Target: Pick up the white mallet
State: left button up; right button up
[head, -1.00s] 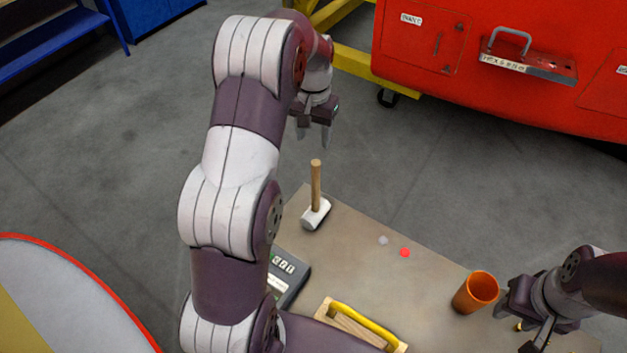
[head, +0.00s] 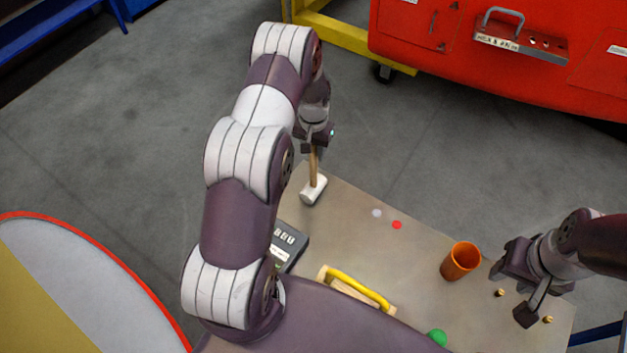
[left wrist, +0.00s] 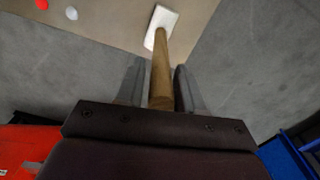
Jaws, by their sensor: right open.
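The white mallet (head: 313,190) stands head down near the far left corner of the tan table, its wooden handle pointing up. My left gripper (head: 316,150) is over the handle, with its fingers pointing down. In the left wrist view, the wooden handle (left wrist: 161,75) runs between the two fingers of my left gripper (left wrist: 157,88), and the white head (left wrist: 162,20) lies beyond the fingertips. The fingers are close beside the handle; I cannot tell whether they touch it. My right gripper (head: 512,290) is open and empty above the table's right side.
On the table (head: 400,255) are an orange cup (head: 461,261), a yellow-handled wooden item (head: 358,288), a dark device (head: 287,246), a green ball (head: 437,337), and red (head: 397,225) and pale discs (head: 376,213). A red train nosecone (head: 480,70) stands behind.

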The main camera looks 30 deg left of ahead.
pick_arm(q)
jog(key=shift+a+f, duration=0.1)
grip_shut()
jog(key=shift+w, duration=0.1)
